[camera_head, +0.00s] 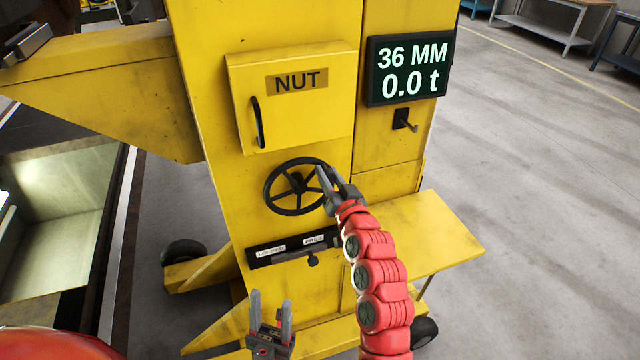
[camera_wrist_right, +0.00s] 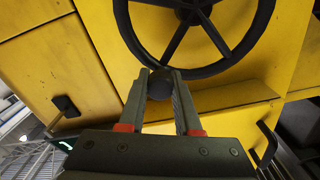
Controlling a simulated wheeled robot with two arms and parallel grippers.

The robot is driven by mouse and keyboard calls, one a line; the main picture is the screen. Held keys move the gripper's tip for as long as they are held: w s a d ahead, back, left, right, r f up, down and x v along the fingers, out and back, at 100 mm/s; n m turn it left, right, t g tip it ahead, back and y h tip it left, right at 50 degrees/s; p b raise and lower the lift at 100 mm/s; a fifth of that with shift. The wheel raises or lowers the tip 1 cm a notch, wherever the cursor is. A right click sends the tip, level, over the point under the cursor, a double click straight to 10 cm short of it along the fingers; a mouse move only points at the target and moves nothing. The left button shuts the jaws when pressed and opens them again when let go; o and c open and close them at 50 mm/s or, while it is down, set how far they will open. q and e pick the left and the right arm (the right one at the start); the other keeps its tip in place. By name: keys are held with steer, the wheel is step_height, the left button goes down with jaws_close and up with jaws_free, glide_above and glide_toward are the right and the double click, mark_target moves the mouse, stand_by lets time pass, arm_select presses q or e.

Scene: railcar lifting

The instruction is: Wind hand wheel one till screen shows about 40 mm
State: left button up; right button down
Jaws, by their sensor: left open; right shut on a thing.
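The black spoked hand wheel (camera_head: 297,186) is on the front of the yellow jack column (camera_head: 215,130). My right gripper (camera_head: 326,180) is at the wheel's right side. In the right wrist view the wheel (camera_wrist_right: 196,30) fills the top, and my right gripper (camera_wrist_right: 160,84) is shut on its round black knob (camera_wrist_right: 160,84). The screen (camera_head: 409,70) at the upper right of the column reads 36 MM and 0.0 t. My left gripper (camera_head: 271,305) is open and empty, low in front of the column, apart from the wheel.
A yellow door marked NUT (camera_head: 295,95) is above the wheel. A small black crank or switch (camera_head: 404,121) is below the screen. A labelled slot with a lever (camera_head: 295,250) is below the wheel. A yellow shelf (camera_head: 440,235) juts out at right.

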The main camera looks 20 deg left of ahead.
steer(key=shift+w+d+f+m+b, duration=0.3)
steer(key=shift+f+m+b, duration=0.25)
steer(key=shift+f+m, duration=0.5)
steer(key=shift+w+d+f+m+b, duration=0.2)
steer(key=shift+d+f+m+b, duration=0.35)
steer(key=shift+m, duration=0.95)
steer(key=shift+w+d+f+m+b, duration=0.25)
steer(key=shift+f+m+b, duration=0.35)
steer(key=shift+f+m, duration=0.5)
steer(key=shift+r, duration=0.15)
steer(key=c, duration=0.6)
jaws_free()
